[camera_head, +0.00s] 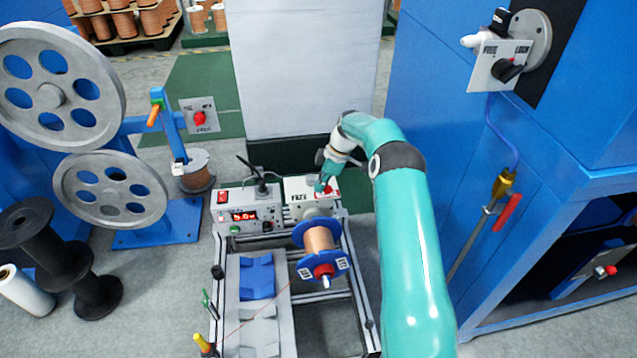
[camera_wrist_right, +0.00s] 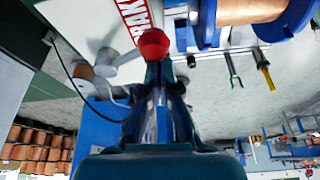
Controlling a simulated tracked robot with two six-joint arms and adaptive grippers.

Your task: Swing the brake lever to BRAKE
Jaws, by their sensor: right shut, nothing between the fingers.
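The brake unit is a pale box (camera_head: 298,190) at the back of the wheeled frame, beside the box with a red digital display. In the right wrist view its white plate shows a red label (camera_wrist_right: 135,14) reading "BRAK", cut off by the picture edge. The lever's red ball knob (camera_wrist_right: 153,43) is right at my fingertips; whether they touch cannot be told. My right gripper (camera_head: 325,185) is shut and empty, reaching down onto the box's right part; it also shows in the right wrist view (camera_wrist_right: 160,75). In the head view the gripper mostly hides the lever. My left gripper is out of view.
A copper spool with blue flanges (camera_head: 319,240) sits just in front of the brake box. The display box (camera_head: 245,215) stands to its left. A tall white panel (camera_head: 300,70) rises behind, and a blue cabinet (camera_head: 560,180) stands at the right.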

